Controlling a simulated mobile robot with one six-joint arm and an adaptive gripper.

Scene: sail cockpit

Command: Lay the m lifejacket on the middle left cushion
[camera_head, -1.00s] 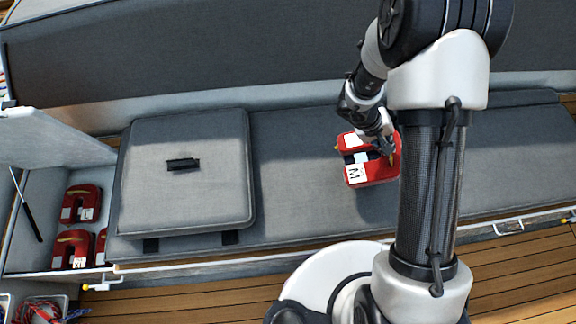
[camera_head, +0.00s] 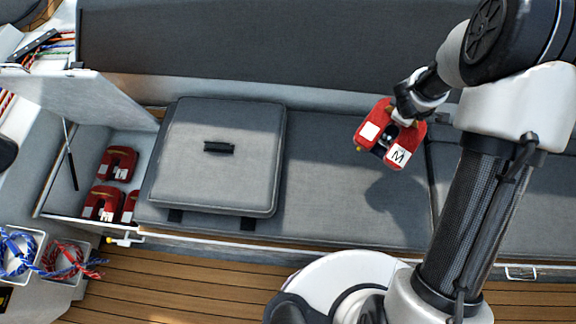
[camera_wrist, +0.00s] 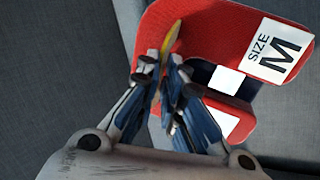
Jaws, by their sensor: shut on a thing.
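The red M lifejacket (camera_head: 412,134), with a white "SIZE M" label, hangs from my gripper (camera_head: 404,112) above the grey bench. Its shadow falls on the bench cushion below, apart from it. In the wrist view my gripper (camera_wrist: 168,75) is shut on the yellow strap at the edge of the lifejacket (camera_wrist: 215,30). The long grey bench cushion (camera_head: 320,185) lies between the loose square cushion and a seam near my arm. Another grey cushion (camera_head: 510,210) continues right of that seam, partly hidden by my arm.
A loose square cushion (camera_head: 225,170) with a black handle lies on the bench at left. Beside it is an open locker with several red lifejackets (camera_head: 116,164) and a raised lid (camera_head: 85,90). Rope bins (camera_head: 65,262) stand at lower left. The bench cushion beneath is bare.

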